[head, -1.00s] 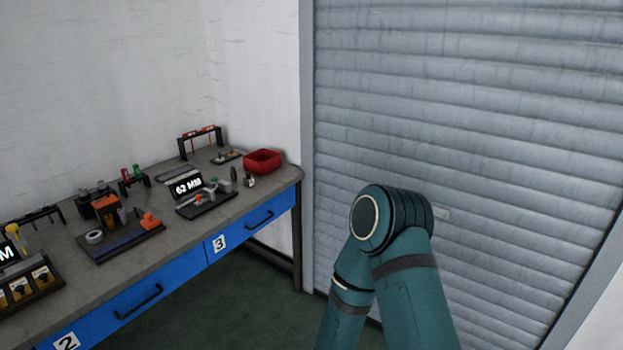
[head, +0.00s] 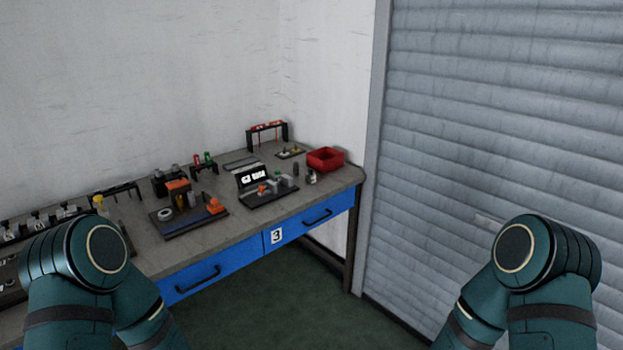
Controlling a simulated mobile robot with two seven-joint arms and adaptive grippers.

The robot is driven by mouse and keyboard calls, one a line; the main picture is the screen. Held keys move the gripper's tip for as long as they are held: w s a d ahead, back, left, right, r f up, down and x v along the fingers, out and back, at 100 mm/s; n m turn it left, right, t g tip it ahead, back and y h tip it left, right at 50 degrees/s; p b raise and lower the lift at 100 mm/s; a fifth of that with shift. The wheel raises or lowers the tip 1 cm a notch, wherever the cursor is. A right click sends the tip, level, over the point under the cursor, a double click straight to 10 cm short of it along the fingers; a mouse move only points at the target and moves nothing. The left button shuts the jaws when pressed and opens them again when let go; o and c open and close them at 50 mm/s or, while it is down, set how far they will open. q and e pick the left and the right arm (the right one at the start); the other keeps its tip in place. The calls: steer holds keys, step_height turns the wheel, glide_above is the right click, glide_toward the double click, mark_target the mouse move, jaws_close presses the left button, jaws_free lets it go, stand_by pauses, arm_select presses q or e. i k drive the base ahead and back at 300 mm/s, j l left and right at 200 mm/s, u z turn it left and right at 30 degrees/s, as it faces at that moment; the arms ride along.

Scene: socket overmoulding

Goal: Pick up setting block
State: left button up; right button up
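I cannot single out the setting block for sure; the parts on the bench are small at this distance. A black fixture (head: 272,197) with a lit sign and small orange, green and grey parts sits above the drawer marked 3. Small grey and dark parts (head: 311,177) stand just right of it. Both of my arms show only as teal elbows at the lower left and lower right. Neither gripper is in view.
The grey workbench (head: 238,222) with blue drawers runs along the wall. A red bin (head: 325,159) and a black rack (head: 267,134) stand at its far right. A tray with a tape roll and orange parts (head: 187,218) lies mid-bench. A roller shutter (head: 480,130) closes the right side. Green floor is clear.

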mark_target(310, 177)
steer(key=i+j+z, duration=0.1)
steer(key=i+z, duration=0.3)
steer(key=i, duration=0.65)
